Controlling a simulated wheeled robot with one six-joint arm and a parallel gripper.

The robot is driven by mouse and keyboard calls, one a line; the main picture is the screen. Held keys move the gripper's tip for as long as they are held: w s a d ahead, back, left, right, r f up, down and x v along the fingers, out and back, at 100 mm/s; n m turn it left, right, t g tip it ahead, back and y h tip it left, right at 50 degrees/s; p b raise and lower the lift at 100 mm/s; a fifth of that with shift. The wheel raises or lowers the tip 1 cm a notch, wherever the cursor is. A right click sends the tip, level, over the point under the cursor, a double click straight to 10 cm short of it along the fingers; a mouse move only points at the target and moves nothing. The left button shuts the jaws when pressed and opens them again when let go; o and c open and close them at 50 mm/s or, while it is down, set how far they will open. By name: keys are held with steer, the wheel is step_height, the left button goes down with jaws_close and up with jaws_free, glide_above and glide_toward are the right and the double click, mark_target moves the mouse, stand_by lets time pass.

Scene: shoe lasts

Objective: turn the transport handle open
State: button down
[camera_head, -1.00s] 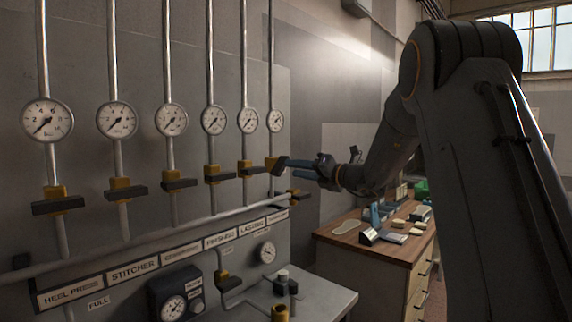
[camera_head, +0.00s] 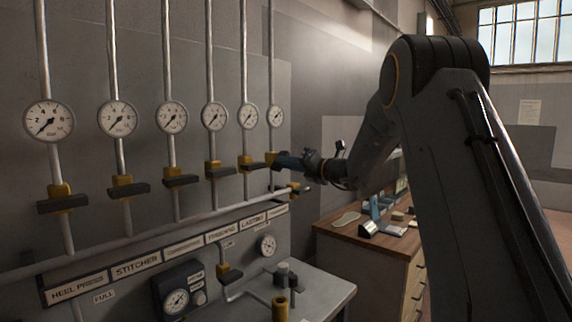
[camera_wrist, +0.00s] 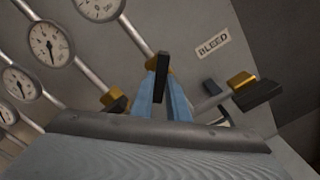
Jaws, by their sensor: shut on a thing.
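The sixth valve, at the far right of the row, has a yellow body (camera_head: 271,158) on the last vertical pipe. I take it to be the transport valve; its label (camera_head: 277,210) is too small to read. My gripper (camera_head: 284,161) is at this valve. In the wrist view, the blue fingers (camera_wrist: 167,92) are shut on its dark handle (camera_wrist: 163,73), one on each side. The handle runs from the yellow body back between the fingers. The fingers hide part of it, so its exact angle is hard to judge.
Several other valves with dark crosswise handles, such as the lasting valve (camera_head: 247,163), stand to the left. A BLEED label (camera_wrist: 213,44) and another yellow valve (camera_wrist: 241,80) are at the right in the wrist view. A wooden bench (camera_head: 375,240) stands right of the panel.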

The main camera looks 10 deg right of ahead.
steer(key=shift+f+n+b, duration=0.1)
steer(key=shift+n+b, duration=0.2)
steer(key=shift+b, duration=0.3)
steer(key=n+b, duration=0.8)
steer(key=b, duration=0.5)
steer(key=shift+n+b, duration=0.3)
steer(key=c, duration=1.7)
jaws_free()
steer(key=shift+d, duration=0.1)
